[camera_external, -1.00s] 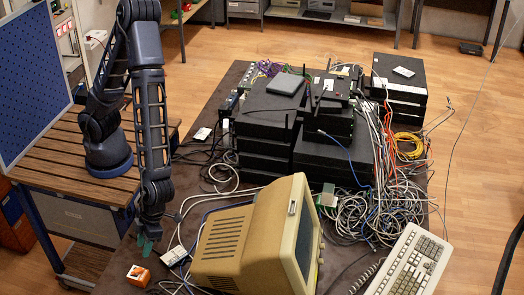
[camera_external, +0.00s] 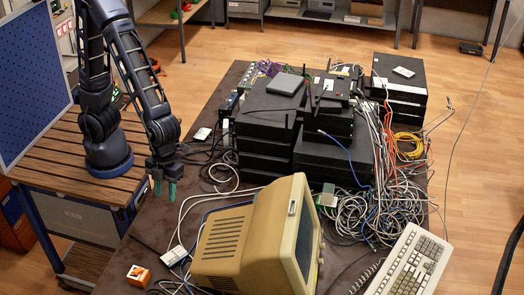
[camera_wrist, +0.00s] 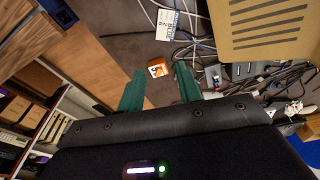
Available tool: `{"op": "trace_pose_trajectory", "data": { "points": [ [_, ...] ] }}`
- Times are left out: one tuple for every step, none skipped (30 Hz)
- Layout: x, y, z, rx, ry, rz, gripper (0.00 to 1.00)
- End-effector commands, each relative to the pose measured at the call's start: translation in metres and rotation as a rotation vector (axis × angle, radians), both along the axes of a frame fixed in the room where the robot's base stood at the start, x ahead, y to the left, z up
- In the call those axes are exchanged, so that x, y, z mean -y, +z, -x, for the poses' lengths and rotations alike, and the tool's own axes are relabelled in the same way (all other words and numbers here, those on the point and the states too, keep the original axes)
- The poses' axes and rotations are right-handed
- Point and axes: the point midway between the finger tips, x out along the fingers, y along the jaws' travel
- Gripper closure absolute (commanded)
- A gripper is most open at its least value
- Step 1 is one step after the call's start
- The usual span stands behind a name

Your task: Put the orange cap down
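The orange cap (camera_external: 138,275), a small orange block-like piece with a white mark, rests on the dark tabletop near its front left edge, left of the beige monitor. It also shows in the wrist view (camera_wrist: 158,69), beyond the fingertips and between their lines. My gripper (camera_external: 163,189) hangs above the table's left side, behind the cap and clear of it. Its two green fingers stand apart with nothing between them, as the wrist view also shows (camera_wrist: 160,88).
A beige monitor (camera_external: 228,247) and a keyboard (camera_external: 412,262) stand at the front. Loose cables (camera_external: 375,215) and stacked black network boxes (camera_external: 265,125) fill the middle and back. A white label card (camera_external: 174,255) lies near the cap. A slatted wooden bench (camera_external: 60,165) adjoins on the left.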

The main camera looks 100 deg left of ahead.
Motion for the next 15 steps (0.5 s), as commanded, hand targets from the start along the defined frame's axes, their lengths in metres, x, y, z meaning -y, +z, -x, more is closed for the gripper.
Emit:
{"op": "trace_pose_trajectory", "data": {
  "points": [
    [-0.013, 0.013, 0.0, 0.019, 0.064, -0.012, 0.65],
    [-0.021, 0.019, 0.0, 0.026, 0.107, -0.02, 0.65],
    [-0.031, 0.028, 0.0, 0.035, 0.16, -0.029, 0.65],
    [-0.039, 0.034, 0.001, 0.043, 0.203, -0.034, 0.65],
    [-0.047, 0.041, 0.002, 0.052, 0.245, -0.04, 0.65],
    [-0.057, 0.049, 0.004, 0.061, 0.301, -0.046, 0.65],
    [-0.064, 0.055, 0.005, 0.068, 0.344, -0.05, 0.65],
    [-0.072, 0.062, 0.007, 0.075, 0.387, -0.052, 0.65],
    [-0.082, 0.07, 0.009, 0.086, 0.444, -0.055, 0.65],
    [-0.089, 0.076, 0.012, 0.092, 0.486, -0.056, 0.65],
    [-0.096, 0.081, 0.014, 0.099, 0.529, -0.058, 0.65],
    [-0.106, 0.089, 0.018, 0.108, 0.587, -0.058, 0.65],
    [-0.113, 0.095, 0.02, 0.116, 0.63, -0.056, 0.65],
    [-0.12, 0.101, 0.024, 0.123, 0.675, -0.054, 0.65],
    [-0.13, 0.108, 0.028, 0.13, 0.732, -0.052, 0.65]
  ]
}}
